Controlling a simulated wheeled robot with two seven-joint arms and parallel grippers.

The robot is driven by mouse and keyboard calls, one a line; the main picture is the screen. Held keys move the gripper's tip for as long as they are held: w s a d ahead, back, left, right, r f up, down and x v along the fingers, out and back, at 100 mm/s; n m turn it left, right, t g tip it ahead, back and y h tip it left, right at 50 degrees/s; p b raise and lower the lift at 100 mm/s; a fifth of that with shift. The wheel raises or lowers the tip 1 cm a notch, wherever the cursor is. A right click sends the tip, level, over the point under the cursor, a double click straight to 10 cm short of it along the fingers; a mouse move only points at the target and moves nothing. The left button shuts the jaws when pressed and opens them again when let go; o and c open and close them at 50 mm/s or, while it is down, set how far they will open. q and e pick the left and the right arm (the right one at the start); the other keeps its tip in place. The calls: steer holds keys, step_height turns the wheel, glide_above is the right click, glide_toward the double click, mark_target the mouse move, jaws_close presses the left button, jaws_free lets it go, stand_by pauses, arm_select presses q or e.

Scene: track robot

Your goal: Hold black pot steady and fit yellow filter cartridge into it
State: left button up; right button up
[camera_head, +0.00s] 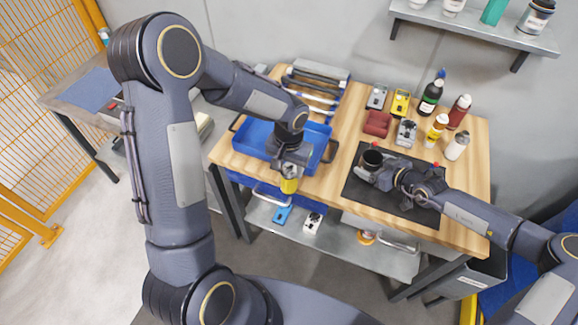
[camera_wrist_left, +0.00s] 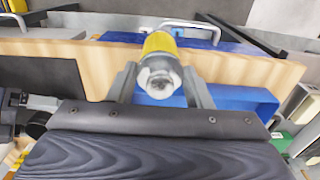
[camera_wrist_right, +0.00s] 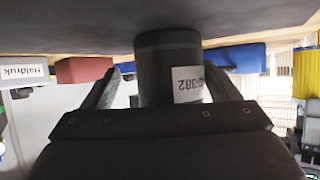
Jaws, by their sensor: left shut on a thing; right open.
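The yellow filter cartridge (camera_head: 289,180) is held in my left gripper (camera_head: 287,168) near the front edge of the workbench, by the blue tray. The left wrist view shows the cartridge (camera_wrist_left: 160,65) between the two fingers, its pale end facing the camera. The black pot (camera_head: 371,159) stands on the dark mat (camera_head: 392,208) on the right half of the bench. My right gripper (camera_head: 378,172) is at the pot. In the right wrist view the pot (camera_wrist_right: 168,65), with a white label, stands between the open fingers of my right gripper (camera_wrist_right: 160,85).
A blue tray (camera_head: 252,140) lies on the left of the bench (camera_head: 344,130). A dark red block (camera_head: 377,123), small devices and several bottles (camera_head: 431,94) stand behind the mat. A lower shelf (camera_head: 340,245) holds other items. The mat's front part is clear.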

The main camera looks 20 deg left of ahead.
steer(key=shift+w+a+f, duration=0.15)
steer(key=shift+a, duration=0.1)
steer(key=c, duration=1.1)
